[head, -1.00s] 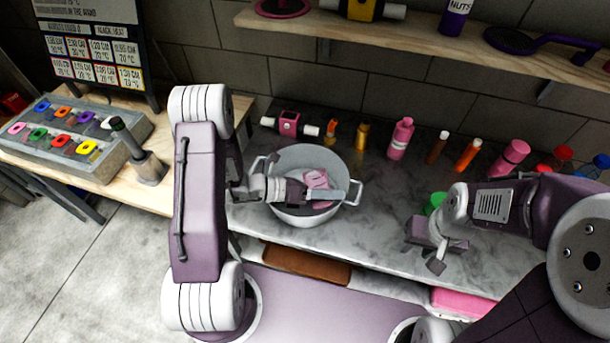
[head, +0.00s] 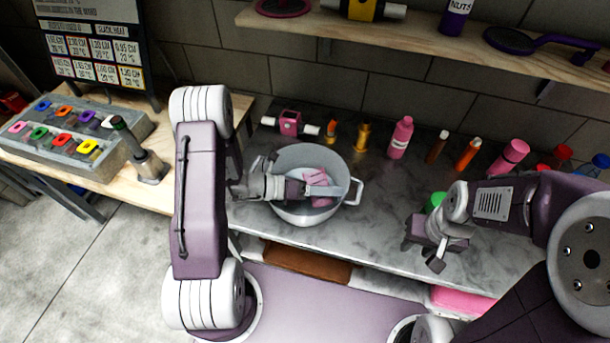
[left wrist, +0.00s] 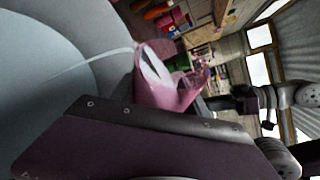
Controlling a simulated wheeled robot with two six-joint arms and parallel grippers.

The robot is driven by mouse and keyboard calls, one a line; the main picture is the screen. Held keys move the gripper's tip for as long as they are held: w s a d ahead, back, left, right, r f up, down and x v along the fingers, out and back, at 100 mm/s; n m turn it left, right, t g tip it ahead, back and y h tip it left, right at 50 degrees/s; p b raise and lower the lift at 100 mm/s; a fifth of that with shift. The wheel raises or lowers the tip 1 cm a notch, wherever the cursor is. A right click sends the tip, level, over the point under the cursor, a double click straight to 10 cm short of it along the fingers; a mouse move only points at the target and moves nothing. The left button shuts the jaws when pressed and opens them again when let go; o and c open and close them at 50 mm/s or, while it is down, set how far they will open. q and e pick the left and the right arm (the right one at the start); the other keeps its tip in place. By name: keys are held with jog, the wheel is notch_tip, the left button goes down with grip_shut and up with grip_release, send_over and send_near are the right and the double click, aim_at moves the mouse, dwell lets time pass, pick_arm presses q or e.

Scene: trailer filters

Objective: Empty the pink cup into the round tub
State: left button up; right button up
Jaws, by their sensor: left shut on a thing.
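The round tub (head: 283,212) is a light grey pot with side handles, standing on the grey marble counter. My left gripper (head: 322,190) reaches over it from the left and is shut on the pink cup (head: 318,182). The cup is tilted over the tub's opening, and the gripper hides part of it. In the left wrist view the cup (left wrist: 165,85) shows beside the dark gripper, with the tub's pale inside (left wrist: 50,60) at the left.
Behind the tub stand a pink-and-white device (head: 290,123), a pink bottle (head: 400,138) and several small bottles. A green item (head: 435,202) is near my right gripper. A wooden shelf (head: 400,36) runs above. Bare counter (head: 385,215) lies right of the tub.

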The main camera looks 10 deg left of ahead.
pick_arm(q)
jog(key=shift+s+d, duration=0.1)
jog(key=shift+d, duration=0.15)
